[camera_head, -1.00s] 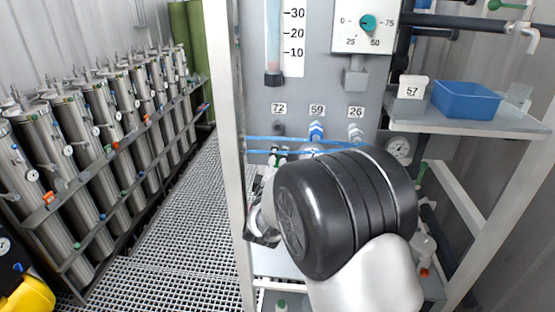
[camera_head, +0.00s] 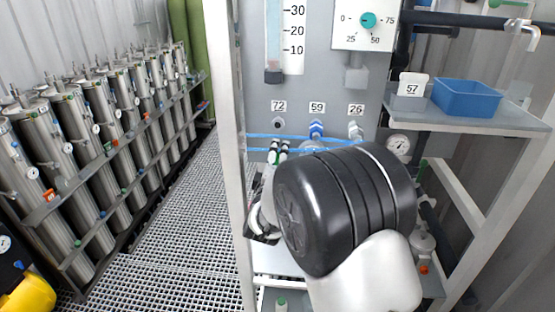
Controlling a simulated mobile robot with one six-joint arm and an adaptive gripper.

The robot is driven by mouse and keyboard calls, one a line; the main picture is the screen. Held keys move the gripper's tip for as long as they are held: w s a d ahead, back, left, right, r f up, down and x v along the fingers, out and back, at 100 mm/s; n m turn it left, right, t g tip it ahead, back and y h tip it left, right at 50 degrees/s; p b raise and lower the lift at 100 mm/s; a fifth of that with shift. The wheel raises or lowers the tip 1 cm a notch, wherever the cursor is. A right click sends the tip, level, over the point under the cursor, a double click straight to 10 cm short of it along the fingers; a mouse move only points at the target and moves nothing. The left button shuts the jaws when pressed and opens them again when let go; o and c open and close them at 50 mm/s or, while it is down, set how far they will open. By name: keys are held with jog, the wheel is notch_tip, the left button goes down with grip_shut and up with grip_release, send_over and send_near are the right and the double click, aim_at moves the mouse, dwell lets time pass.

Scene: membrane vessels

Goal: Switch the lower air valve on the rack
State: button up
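The rack (camera_head: 229,150) has a white frame and a grey panel. A dial (camera_head: 368,20) marked 0 to 75 with a teal knob sits at its upper right. Below are fittings labelled 72, 59 and 26, among them a blue-banded one (camera_head: 316,129) under 59. Two blue tubes (camera_head: 265,136) cross the panel. Small green-and-black parts (camera_head: 278,150) show just above my wrist; I cannot tell whether one is the lower air valve. My black and white arm covers the middle of the rack. My gripper (camera_head: 262,232) shows only partly at the arm's left; its fingertips cannot be made out.
A row of steel cylinders (camera_head: 95,150) with gauges stands at the left. A grated walkway (camera_head: 180,210) between them and the rack is clear. A side shelf (camera_head: 465,122) holds a blue bin (camera_head: 467,98) and a box labelled 57. A gauge (camera_head: 399,145) is right of my arm.

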jog(key=s, duration=1.2)
jog(key=shift+a, duration=0.2)
jog(key=s+d+f+m+g+b, duration=0.4)
jog(key=s+d+m, duration=0.1)
jog(key=s, duration=0.6)
jog(key=s+d+f+m+g+b, duration=0.4)
jog(key=s+d, duration=0.4)
jog(key=s, duration=0.2)
jog(key=s+d+f+m+g+b, duration=0.5)
jog(key=s+d+m, duration=0.1)
jog(key=s, duration=0.5)
jog(key=shift+s+d+m+y, duration=0.3)
jog(key=shift+s+d+m, duration=0.1)
jog(key=shift+d, duration=0.15)
jog(key=shift+f, duration=0.1)
